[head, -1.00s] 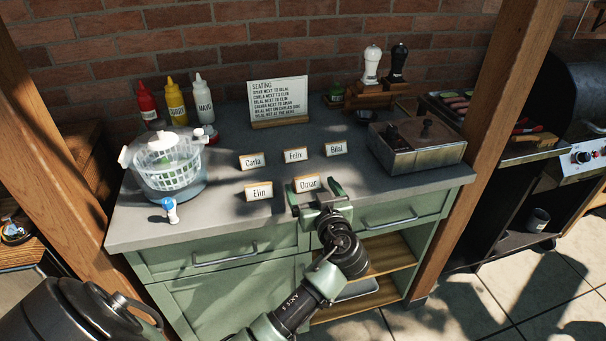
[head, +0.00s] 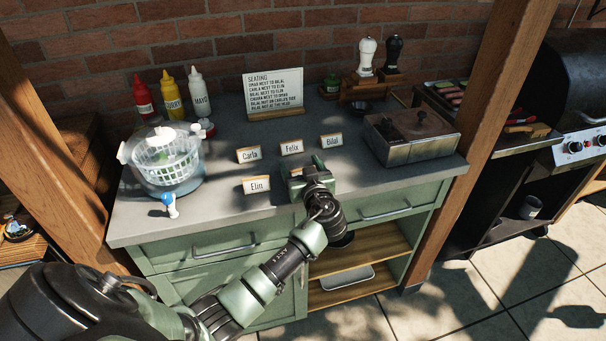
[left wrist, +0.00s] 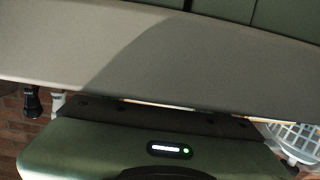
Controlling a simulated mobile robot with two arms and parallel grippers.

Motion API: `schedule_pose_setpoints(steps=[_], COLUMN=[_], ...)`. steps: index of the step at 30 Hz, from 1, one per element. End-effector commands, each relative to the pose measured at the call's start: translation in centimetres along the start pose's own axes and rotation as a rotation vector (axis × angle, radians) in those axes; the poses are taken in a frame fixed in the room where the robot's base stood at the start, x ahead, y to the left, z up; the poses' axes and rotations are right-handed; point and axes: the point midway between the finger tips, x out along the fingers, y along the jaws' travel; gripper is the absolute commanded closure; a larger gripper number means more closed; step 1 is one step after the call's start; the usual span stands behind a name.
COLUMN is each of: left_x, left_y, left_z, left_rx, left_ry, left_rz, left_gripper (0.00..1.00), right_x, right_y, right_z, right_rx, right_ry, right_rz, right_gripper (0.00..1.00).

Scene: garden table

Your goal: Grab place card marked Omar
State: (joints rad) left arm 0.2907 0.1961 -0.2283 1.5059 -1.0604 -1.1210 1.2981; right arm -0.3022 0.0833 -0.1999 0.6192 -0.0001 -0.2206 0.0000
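My left gripper (head: 303,166) is low over the front of the counter, right of the Elin card (head: 256,185). The Omar card is hidden behind it in the head view. Whether the fingers touch the card or have closed on it cannot be made out. In the left wrist view the gripper (left wrist: 160,108) shows dark fingers along its edge, with a thin pale strip between them that I cannot identify. The Carla card (head: 249,155), Felix card (head: 291,147) and Bilal card (head: 331,140) stand upright behind. My right gripper is not in view.
A seating sign (head: 274,90) stands at the back. A salad spinner (head: 165,160) and a small blue-and-white item (head: 170,205) are at the left, with sauce bottles (head: 171,98) behind. A metal box (head: 412,137) is at the right. The counter's front edge is close to the gripper.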

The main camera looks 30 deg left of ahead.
Motion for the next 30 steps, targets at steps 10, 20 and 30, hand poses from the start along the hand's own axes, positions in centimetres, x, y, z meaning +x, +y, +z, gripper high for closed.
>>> schedule_pose_setpoints(steps=[10,20,30], left_x=[0.0,-0.3,-1.7], left_y=[0.0,0.0,0.1], left_z=[0.0,-2.0,-10.8], left_rx=[0.0,-0.004,-0.01], left_ry=[-0.001,0.001,0.002], left_rz=[-0.001,0.0,0.001], left_gripper=[0.75,0.75,0.75], right_x=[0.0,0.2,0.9], right_y=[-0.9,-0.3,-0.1], right_z=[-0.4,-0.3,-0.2], right_rx=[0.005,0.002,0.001], right_ry=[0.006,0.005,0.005], right_rz=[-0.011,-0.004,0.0], right_gripper=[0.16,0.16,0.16])
